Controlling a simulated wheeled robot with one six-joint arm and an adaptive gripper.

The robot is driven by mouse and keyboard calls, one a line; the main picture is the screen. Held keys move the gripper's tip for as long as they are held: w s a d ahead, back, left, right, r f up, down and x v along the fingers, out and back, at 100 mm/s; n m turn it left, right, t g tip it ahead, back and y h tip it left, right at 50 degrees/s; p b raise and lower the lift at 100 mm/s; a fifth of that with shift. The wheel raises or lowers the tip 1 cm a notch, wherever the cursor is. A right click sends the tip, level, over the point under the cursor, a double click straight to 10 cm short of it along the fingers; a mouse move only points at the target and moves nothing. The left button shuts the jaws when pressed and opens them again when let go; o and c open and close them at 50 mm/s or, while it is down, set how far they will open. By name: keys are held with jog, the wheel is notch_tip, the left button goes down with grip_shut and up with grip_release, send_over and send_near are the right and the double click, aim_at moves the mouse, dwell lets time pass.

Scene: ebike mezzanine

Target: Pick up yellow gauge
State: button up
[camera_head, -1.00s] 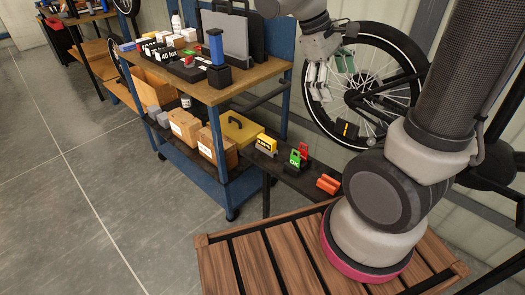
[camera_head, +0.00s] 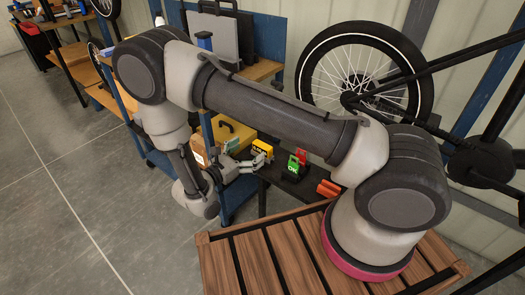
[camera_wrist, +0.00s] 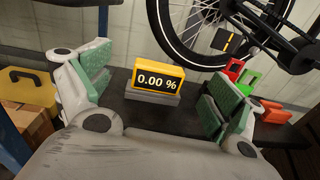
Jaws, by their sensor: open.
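The yellow gauge (camera_wrist: 158,78) is a small box with a black display reading "0.00 %". It sits on a grey block on a dark shelf, and in the wrist view it lies ahead between my open fingers. It also shows in the head view (camera_head: 263,147), just right of my gripper (camera_head: 246,158). In the wrist view my gripper (camera_wrist: 155,98) is open, with green pads on either side of the gauge and apart from it. The gauge stands upright; its lower part is partly hidden by my gripper in the head view.
A yellow case (camera_head: 231,135) is to the left. A bicycle wheel (camera_wrist: 205,35) rises behind. The dark shelf (camera_wrist: 190,113) has bare room around the block.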

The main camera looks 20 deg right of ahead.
aim_at(260, 150)
jog(key=shift+s+a+f+n+t, duration=0.15)
jog(key=shift+f+n+t, duration=0.3)
jog(key=shift+f, duration=0.45)
jog(key=x, duration=0.4)
jog(key=f+x, duration=0.1)
jog(key=x, duration=0.2)
jog(key=shift+s+d, duration=0.2)
jog(key=shift+d, duration=0.1)
jog(key=c, duration=1.2)
